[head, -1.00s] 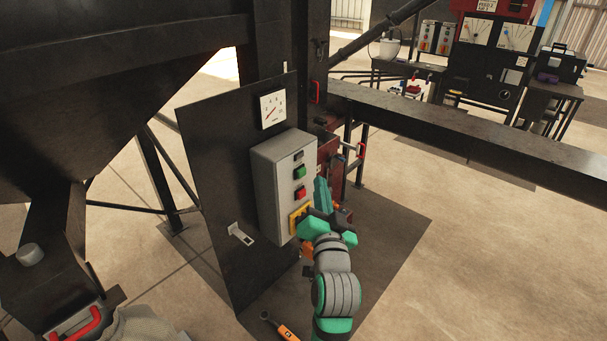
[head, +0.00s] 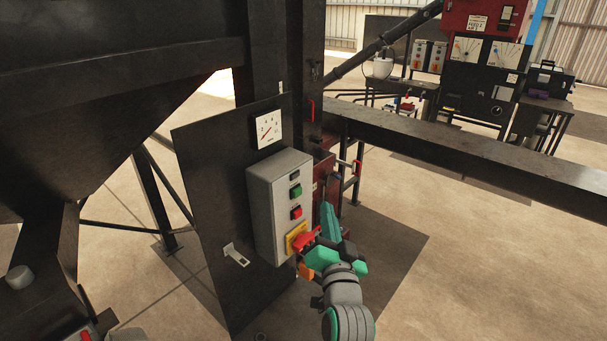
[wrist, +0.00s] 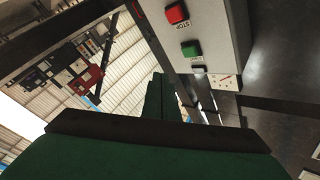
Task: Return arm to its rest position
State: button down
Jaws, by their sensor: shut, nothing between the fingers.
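My gripper (head: 328,222) is at the lower middle of the head view, its green fingers pointing up and shut with nothing between them. It stands just right of the grey control box (head: 280,205), in front of its lower right side. In the wrist view the shut fingers (wrist: 161,98) point up, left of the same box (wrist: 215,30). The box has a green button (head: 296,191), a red button (head: 296,212) and a red rotary switch (head: 307,239) on a yellow plate. My wrist partly covers the area below the switch.
A dark panel (head: 215,220) with a dial gauge (head: 269,129) stands behind the box. A long dark beam (head: 470,155) runs to the right. A large dark hopper (head: 90,120) fills the left. Open floor (head: 500,270) lies at the right.

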jog(key=s+f+n+g+h, duration=0.1)
jog(key=s+f, duration=0.9)
jog(key=f, duration=0.2)
jog(key=s+f+n+g+h, duration=0.1)
jog(key=s+f+h, duration=0.1)
jog(key=s+f, duration=0.95)
jog(key=s+f+n+g, duration=0.1)
jog(key=s+f, duration=0.1)
jog(key=s, duration=1)
jog(key=s+a+f+n+g, duration=0.1)
jog(key=s+f+n, duration=0.1)
jog(key=s, duration=1)
jog(key=shift+a+f+n, duration=0.2)
jog(key=shift+f+n, duration=0.1)
jog(key=shift+f, duration=0.2)
jog(key=shift+w, duration=0.1)
jog(key=shift+s, duration=0.2)
